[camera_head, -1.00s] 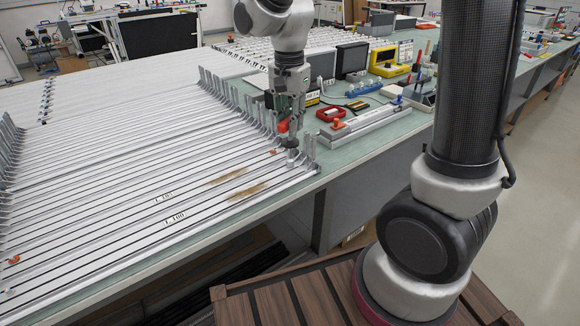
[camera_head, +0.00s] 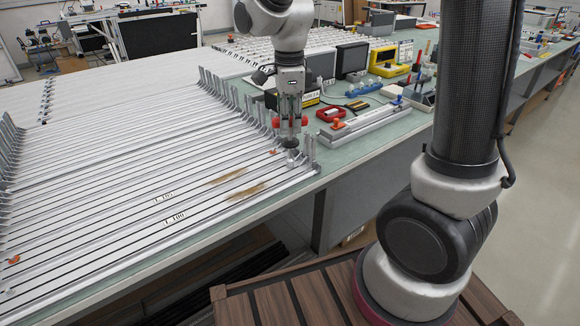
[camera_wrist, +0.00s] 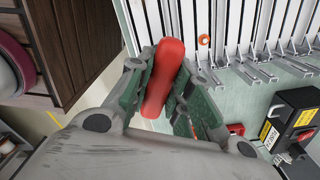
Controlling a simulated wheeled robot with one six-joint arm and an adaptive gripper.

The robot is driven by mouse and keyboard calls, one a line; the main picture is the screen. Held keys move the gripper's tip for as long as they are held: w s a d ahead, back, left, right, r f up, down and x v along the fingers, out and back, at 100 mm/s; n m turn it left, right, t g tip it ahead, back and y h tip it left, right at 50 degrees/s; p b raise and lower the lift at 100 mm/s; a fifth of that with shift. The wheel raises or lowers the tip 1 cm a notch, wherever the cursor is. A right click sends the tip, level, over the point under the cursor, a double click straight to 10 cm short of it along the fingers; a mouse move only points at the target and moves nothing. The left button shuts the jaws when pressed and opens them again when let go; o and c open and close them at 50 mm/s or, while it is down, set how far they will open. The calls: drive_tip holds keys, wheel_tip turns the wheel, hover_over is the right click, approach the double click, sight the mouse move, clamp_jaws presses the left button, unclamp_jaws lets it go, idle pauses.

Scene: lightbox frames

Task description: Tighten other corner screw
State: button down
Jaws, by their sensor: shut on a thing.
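My gripper (camera_head: 290,128) points down over the near right corner of the light frames (camera_head: 120,215). It is shut on a red bar-like handle (camera_head: 304,121), whose ends stick out on both sides of the fingers. In the wrist view the red handle (camera_wrist: 163,80) lies between the two green-grey fingers. A dark round part (camera_head: 291,143) shows just below the gripper, at the frame corner; whether it touches the frame is hidden. A small orange corner piece (camera_head: 273,151) is left of it and shows as a ring in the wrist view (camera_wrist: 204,41).
Upright metal brackets (camera_head: 309,150) line the frame ends close to my gripper. A red tray (camera_head: 331,113), a metal rail fixture (camera_head: 365,127) and a yellow instrument (camera_head: 389,62) stand on the green bench to the right. Brown stains (camera_head: 245,190) mark the nearest frames.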

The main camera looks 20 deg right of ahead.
drive_tip(key=m, duration=0.4)
drive_tip(key=shift+m, duration=0.3)
drive_tip(key=shift+r+m, duration=0.95)
drive_tip(key=shift+m, duration=0.55)
drive_tip(key=shift+w+r, duration=0.1)
